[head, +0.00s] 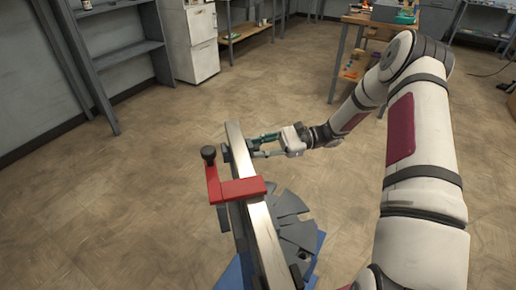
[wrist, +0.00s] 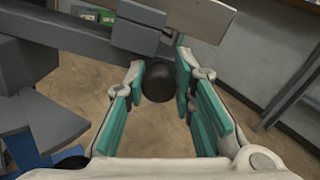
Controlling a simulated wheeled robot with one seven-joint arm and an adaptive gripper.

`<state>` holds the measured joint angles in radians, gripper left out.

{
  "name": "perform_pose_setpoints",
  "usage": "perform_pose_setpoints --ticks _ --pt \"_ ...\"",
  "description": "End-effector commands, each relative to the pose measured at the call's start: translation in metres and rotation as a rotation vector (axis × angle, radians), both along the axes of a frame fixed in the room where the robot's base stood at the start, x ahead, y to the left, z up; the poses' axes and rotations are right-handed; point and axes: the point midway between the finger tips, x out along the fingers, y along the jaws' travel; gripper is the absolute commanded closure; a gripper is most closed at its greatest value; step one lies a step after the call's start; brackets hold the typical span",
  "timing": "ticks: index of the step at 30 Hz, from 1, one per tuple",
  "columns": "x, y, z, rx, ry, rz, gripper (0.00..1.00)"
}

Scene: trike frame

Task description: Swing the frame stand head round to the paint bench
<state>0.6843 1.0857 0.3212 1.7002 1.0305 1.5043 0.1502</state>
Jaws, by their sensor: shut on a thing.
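The frame stand head shows in the head view as a long pale metal bar (head: 263,228) with a red clamp (head: 238,190) and a black knob on the clamp. Grey fan-like plates (head: 290,215) and a blue base (head: 232,275) are below it. My gripper (head: 256,146) is at the bar's far right side. In the wrist view, my gripper's teal pads (wrist: 160,78) are on both sides of a round black grip (wrist: 158,84), shut on it. The bar and grey arms of the stand cross the top of the wrist view.
A wooden bench (head: 357,22) with small coloured items stands at the back right; I cannot tell whether it is the paint bench. Another bench (head: 245,33), a white cabinet (head: 192,42) and grey shelving (head: 113,48) line the back and left. Open floor (head: 110,190) lies left of the stand.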

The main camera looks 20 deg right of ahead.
Motion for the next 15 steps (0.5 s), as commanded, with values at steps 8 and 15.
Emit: perform_pose_setpoints --ticks 8,15 --pt "0.0005 0.0043 -0.0004 0.003 0.001 0.004 1.0" --pt "0.0005 0.0038 0.0 0.003 0.0 0.004 0.56"
